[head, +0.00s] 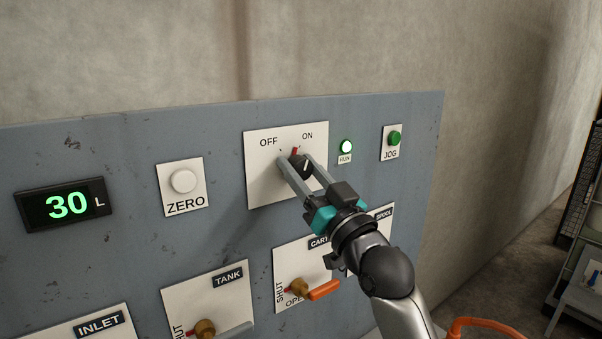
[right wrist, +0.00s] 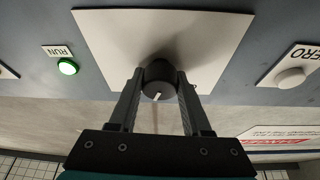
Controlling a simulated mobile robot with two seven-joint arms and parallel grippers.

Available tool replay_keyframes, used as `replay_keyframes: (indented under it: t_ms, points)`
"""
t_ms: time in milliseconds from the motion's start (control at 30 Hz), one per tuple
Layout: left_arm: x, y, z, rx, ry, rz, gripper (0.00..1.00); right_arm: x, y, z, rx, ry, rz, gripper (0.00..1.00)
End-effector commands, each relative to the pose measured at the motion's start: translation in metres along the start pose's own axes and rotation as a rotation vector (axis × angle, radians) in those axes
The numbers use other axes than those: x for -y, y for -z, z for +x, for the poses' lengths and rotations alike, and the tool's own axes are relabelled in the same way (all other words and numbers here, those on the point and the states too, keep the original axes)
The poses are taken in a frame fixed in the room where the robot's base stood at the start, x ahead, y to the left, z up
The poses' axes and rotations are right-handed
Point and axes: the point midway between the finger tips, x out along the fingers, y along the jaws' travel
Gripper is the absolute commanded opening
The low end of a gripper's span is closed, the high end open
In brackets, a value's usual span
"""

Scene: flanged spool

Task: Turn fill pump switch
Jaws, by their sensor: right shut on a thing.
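The fill pump switch is a round black knob (head: 305,166) on a white plate (head: 262,185) marked OFF at left and ON at right. A red mark shows just above the knob. Its white pointer line leans up toward the ON side. My right gripper (head: 298,163) is shut on the knob, one finger on each side. In the right wrist view the knob (right wrist: 158,72) sits between the fingers of the gripper (right wrist: 159,88), its white line showing. The fingers partly cover the knob in the head view. My left gripper is not in view.
The RUN lamp (head: 346,147) glows beside the plate, green in the right wrist view (right wrist: 67,67). The display (head: 66,205) reads 30 L. A ZERO button (head: 184,181), a green JOG button (head: 394,138) and valve handles (head: 324,290) below surround the switch.

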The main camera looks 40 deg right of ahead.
Motion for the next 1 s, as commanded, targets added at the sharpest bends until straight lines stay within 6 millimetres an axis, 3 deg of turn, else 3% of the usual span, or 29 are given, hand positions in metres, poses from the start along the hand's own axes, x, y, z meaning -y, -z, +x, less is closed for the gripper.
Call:
replay_keyframes:
  t_ms: [467,1000]
  points:
    - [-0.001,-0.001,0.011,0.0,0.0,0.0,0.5,0.001,-0.001,0.0,0.003,0.18,-0.428,0.0]
    - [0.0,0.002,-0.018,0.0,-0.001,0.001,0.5,0.001,0.001,0.001,0.003,0.334,-0.798,0.0]
